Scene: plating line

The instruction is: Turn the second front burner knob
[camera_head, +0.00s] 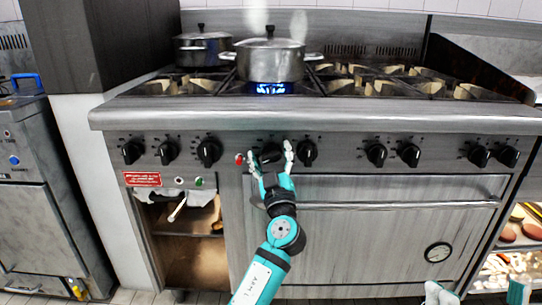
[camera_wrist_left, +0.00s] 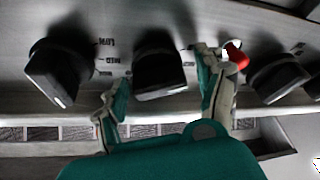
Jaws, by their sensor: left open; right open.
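A row of black knobs runs along the stove's front panel. My left gripper (camera_head: 270,158) is open in front of the knob (camera_head: 269,152) just right of a red button (camera_head: 239,159). Its fingers stand on either side of that knob; I cannot tell if they touch it. In the left wrist view, the knob (camera_wrist_left: 158,66) sits between the spread fingers of the left gripper (camera_wrist_left: 162,78), with the red button (camera_wrist_left: 236,56) just beyond the right finger. My right gripper (camera_head: 478,293) is open at the bottom right edge, away from the knobs, only its fingertips showing.
A neighbouring knob (camera_head: 307,152) stands close to the right finger. A lidded pot (camera_head: 270,62) sits over a lit blue flame (camera_head: 271,88), with a darker pot (camera_head: 201,48) behind left. The oven door handle (camera_head: 400,190) runs below the panel. Food shelves (camera_head: 520,230) are at right.

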